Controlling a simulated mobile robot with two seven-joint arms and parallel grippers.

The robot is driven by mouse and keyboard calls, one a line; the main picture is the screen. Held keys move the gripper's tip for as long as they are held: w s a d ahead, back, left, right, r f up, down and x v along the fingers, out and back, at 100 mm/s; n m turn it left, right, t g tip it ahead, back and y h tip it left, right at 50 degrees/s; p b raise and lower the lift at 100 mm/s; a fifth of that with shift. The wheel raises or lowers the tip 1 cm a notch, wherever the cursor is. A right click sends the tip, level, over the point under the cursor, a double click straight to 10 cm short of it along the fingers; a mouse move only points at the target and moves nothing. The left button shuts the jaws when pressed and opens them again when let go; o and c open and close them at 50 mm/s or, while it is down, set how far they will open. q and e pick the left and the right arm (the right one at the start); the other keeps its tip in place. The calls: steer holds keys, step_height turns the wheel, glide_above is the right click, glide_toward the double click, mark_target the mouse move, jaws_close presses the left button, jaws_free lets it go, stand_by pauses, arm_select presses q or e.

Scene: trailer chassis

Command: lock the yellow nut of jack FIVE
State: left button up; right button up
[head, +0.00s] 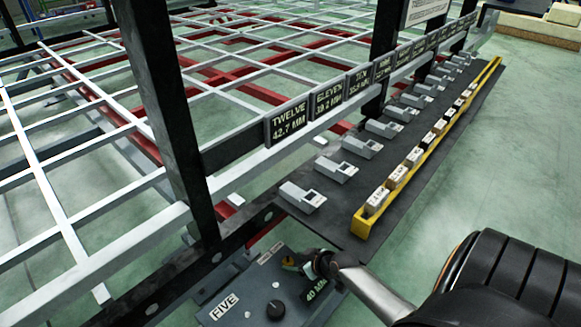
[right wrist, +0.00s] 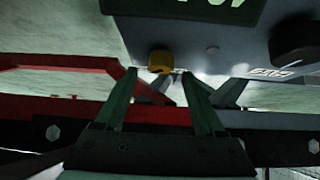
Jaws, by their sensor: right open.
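The jack labelled FIVE (head: 224,306) is a dark grey box at the bottom of the head view. Its small yellow nut (head: 289,262) stands on the top face near the far edge. My right gripper (head: 312,262) is just right of the nut and partly hides that area. In the right wrist view the yellow nut (right wrist: 160,60) lies beyond the open fingertips of my right gripper (right wrist: 163,82), roughly centred in the gap. The fingers look apart from the nut; contact cannot be told. My left gripper is not in view.
A black knob (head: 276,309) and a green "40 MM" display (head: 317,290) are on the jack, close to the gripper. The dark chassis rail (head: 190,268) runs behind it. A dark board (head: 420,145) holds several grey devices and a yellow tray (head: 361,225) of labelled blocks.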

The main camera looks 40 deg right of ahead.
mark_target(289, 261)
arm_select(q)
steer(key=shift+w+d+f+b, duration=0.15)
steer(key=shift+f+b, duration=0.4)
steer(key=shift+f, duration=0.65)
arm_select(e)
steer(key=shift+x, duration=1.6)
